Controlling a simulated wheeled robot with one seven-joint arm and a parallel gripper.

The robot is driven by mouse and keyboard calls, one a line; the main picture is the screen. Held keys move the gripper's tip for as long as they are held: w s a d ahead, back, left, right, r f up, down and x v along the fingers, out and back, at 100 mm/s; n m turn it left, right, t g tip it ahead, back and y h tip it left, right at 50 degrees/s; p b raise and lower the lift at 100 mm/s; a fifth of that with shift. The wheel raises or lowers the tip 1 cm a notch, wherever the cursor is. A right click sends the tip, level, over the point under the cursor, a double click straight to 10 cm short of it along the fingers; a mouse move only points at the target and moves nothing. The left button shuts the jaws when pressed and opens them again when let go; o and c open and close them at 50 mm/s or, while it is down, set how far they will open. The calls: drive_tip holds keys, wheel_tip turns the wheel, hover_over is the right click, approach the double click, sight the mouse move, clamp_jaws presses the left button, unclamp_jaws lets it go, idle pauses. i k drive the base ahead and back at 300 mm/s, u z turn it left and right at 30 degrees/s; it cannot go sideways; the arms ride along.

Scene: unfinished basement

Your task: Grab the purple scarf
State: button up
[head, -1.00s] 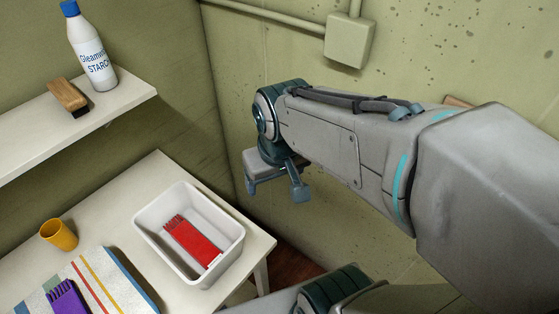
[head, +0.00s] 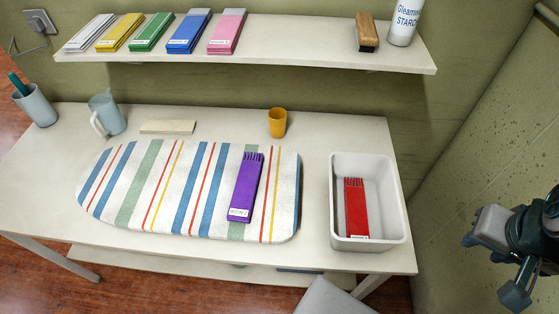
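The purple scarf (head: 245,188) lies folded flat on the right part of a striped ironing board (head: 108,195) on the table. Its fringe points away from me and a white label is at its near end. My gripper (head: 492,268) is at the right edge of the head view, well to the right of the scarf and beyond the white bin. Its two fingers are spread apart with nothing visible between them.
A white bin (head: 396,222) holding a folded red scarf (head: 356,207) stands right of the board. A yellow cup (head: 277,122), a grey-blue jug (head: 107,113) and a pen cup (head: 36,106) stand behind. The shelf (head: 300,49) above holds several folded scarves, a brush (head: 367,32) and a starch bottle (head: 405,22).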

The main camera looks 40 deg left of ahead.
sight(240, 210)
drive_tip(key=z, duration=0.05)
drive_tip(key=k, duration=1.25)
drive_tip(key=u, duration=0.55)
drive_tip(key=i, duration=0.7)
drive_tip(key=u, duration=0.85)
drive_tip(key=i, duration=0.35)
drive_tip(key=u, duration=2.2)
drive_tip(key=i, duration=0.9)
drive_tip(key=z, duration=2.65)
